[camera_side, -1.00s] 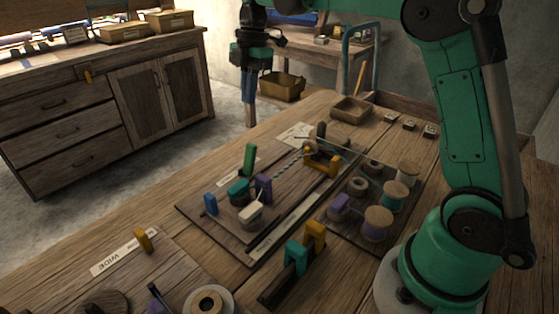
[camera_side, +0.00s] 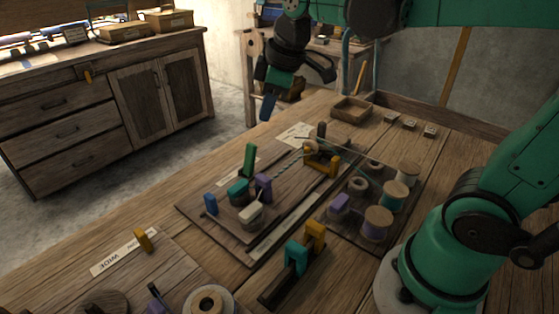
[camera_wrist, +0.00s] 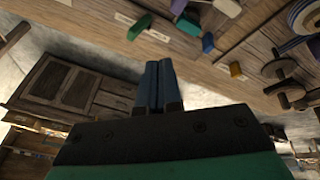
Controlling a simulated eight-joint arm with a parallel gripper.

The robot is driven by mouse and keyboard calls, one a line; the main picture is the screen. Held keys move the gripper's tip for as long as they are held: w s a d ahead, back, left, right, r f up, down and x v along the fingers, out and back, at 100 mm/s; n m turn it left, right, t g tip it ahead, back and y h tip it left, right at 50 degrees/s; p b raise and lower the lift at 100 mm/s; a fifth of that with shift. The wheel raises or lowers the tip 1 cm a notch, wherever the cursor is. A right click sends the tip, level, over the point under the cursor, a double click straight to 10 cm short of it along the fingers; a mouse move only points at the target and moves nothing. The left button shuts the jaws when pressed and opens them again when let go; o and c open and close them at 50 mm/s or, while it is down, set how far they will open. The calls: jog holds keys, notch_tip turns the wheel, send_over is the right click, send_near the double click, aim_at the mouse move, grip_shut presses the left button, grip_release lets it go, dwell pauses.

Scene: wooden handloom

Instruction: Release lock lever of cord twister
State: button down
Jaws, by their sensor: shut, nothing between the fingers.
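The cord twister (camera_side: 232,236) is a wooden board on the bench with a twisted pale-and-teal cord (camera_side: 290,160) running to an orange bracket (camera_side: 322,164) at its far end. A green upright lever (camera_side: 249,160) stands at its near part, beside teal, purple, white and blue pieces (camera_side: 210,204). The frames do not settle which piece is the lock lever. My gripper (camera_side: 266,108) is shut and empty, tilted, in the air beyond the bench's far left edge. In the wrist view its blue fingers (camera_wrist: 157,72) are together; the green lever (camera_wrist: 138,27) shows above them, apart.
Right of the twister is a board of thread spools (camera_side: 378,222). An orange-and-teal stand (camera_side: 305,247) is in front, with a board labelled WIDE (camera_side: 115,255) at left. A small wooden tray (camera_side: 350,109) sits at the far end.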

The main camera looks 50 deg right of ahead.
jog(key=s+a+f+m+t, duration=0.2)
jog(key=s+f+m+t, duration=0.1)
jog(key=s+f+m, duration=0.3)
jog(key=w+a+r+m+g+h, duration=0.1)
jog(key=w+r+g, duration=0.2)
jog(key=w+r, duration=0.3)
jog(key=g+h, duration=0.2)
jog(key=g, duration=0.2)
send_over(248, 159)
jog(key=a, duration=0.5)
jog(key=a+f+x, duration=0.1)
jog(key=a+x, duration=0.1)
jog(key=x, duration=0.8)
jog(key=d, duration=0.2)
jog(key=shift+d+f, duration=0.3)
jog(key=shift+d, duration=0.05)
jog(key=shift+d+f, duration=0.1)
jog(key=shift+d, duration=0.25)
jog(key=shift+d, duration=0.1)
